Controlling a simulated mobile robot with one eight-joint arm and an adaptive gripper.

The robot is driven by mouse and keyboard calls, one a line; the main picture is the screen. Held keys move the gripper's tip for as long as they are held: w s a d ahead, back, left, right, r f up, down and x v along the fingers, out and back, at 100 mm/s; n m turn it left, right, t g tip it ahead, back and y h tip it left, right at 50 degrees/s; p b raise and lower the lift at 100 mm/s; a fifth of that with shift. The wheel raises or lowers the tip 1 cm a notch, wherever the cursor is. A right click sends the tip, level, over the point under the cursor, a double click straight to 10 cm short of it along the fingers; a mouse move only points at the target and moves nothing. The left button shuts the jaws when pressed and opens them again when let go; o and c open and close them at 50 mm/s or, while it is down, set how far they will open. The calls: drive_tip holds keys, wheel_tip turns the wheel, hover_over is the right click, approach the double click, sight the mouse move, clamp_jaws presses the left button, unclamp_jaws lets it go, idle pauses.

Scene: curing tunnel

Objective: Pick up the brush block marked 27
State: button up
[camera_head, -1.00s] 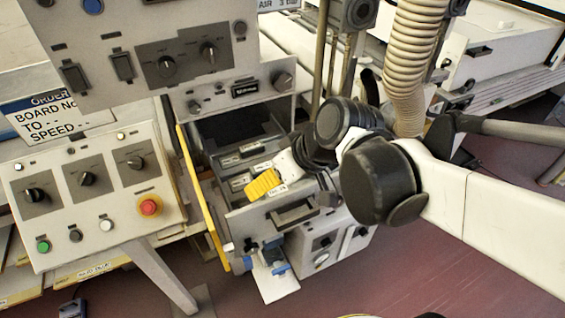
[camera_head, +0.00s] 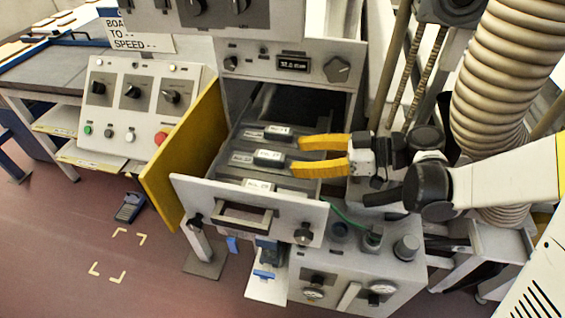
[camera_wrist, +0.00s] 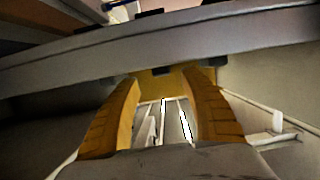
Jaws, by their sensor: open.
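Dark brush blocks with pale labels lie in the open drawer (camera_head: 190,194): a back one (camera_head: 266,133), a middle one (camera_head: 257,157) and a front one (camera_head: 259,185). Their numbers are too small to read surely, so I cannot tell which is 27. My gripper (camera_head: 295,156) is open and empty, its two yellow fingers pointing left over the drawer's right side, to the right of the middle block. In the wrist view the fingers (camera_wrist: 160,84) stand apart with pale strips between them; I cannot identify a block there.
A yellow panel (camera_head: 178,150) stands along the drawer's left. The machine's control face (camera_head: 290,62) overhangs the drawer's back. A grey gauge box (camera_head: 350,275) stands below right, and a ribbed hose (camera_head: 500,100) hangs at right. The floor at left is mostly clear.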

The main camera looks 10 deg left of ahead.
sight(277, 156)
drive_tip(key=b+x, duration=0.1)
drive_tip(key=x, duration=0.4)
drive_tip(key=b+x, duration=0.1)
drive_tip(key=x, duration=0.1)
drive_tip(key=shift+s+a+r+b, duration=0.1)
drive_tip(key=shift+a+r+b, duration=0.1)
drive_tip(key=shift+a+b, duration=0.15)
drive_tip(key=shift+d+r, duration=0.1)
clamp_jaws()
